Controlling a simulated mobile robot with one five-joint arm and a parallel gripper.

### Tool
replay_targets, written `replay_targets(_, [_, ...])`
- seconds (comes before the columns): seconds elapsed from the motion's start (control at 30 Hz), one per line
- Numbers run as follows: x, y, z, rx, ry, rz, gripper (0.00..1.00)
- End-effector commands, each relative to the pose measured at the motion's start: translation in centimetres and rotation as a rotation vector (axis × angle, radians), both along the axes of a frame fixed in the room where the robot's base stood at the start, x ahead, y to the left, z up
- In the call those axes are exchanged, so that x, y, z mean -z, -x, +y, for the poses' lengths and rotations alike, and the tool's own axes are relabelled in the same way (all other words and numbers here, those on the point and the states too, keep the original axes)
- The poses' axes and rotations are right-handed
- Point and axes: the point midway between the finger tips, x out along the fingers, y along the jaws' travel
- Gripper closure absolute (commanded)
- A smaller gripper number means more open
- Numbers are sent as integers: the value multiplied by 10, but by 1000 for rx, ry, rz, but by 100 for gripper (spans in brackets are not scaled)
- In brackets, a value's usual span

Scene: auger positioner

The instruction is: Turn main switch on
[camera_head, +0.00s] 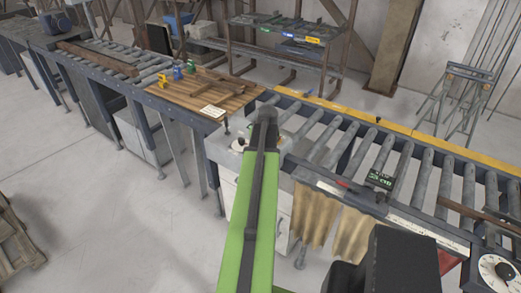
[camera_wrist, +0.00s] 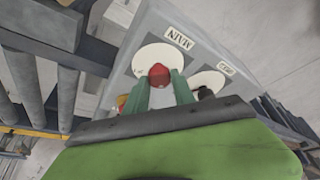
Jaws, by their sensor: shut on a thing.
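The main switch is a red knob (camera_wrist: 158,72) on a round white disc (camera_wrist: 146,58), next to a label reading MAIN (camera_wrist: 179,38) in the wrist view. My gripper (camera_wrist: 160,86) has its two green fingers on either side of the knob and is shut on it. A second white disc (camera_wrist: 206,79) with a dark knob, partly hidden by a finger, sits to the right. In the head view, the grey switch box (camera_head: 224,152) stands at the conveyor's left end. My arm covers the fingers and the red knob there.
A roller conveyor (camera_head: 345,150) with a yellow rear rail runs right from the box. A wooden work surface (camera_head: 205,93) with several small coloured tools lies behind left. A dial (camera_head: 497,273) shows at lower right.

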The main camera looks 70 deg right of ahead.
Motion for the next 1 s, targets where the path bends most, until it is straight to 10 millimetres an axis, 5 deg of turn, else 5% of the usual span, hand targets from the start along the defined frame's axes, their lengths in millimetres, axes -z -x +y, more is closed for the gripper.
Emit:
replay_targets(0.33, [1, -4, 2, -7, -5, -6, 100])
replay_targets(0.37, [1, -4, 2, -7, -6, -6, 68])
replay_targets(0.5, [1, -3, 2, -6, -5, -4, 50])
replay_targets(1.0, [-15, 1, 6, -3, -2, -2, 49])
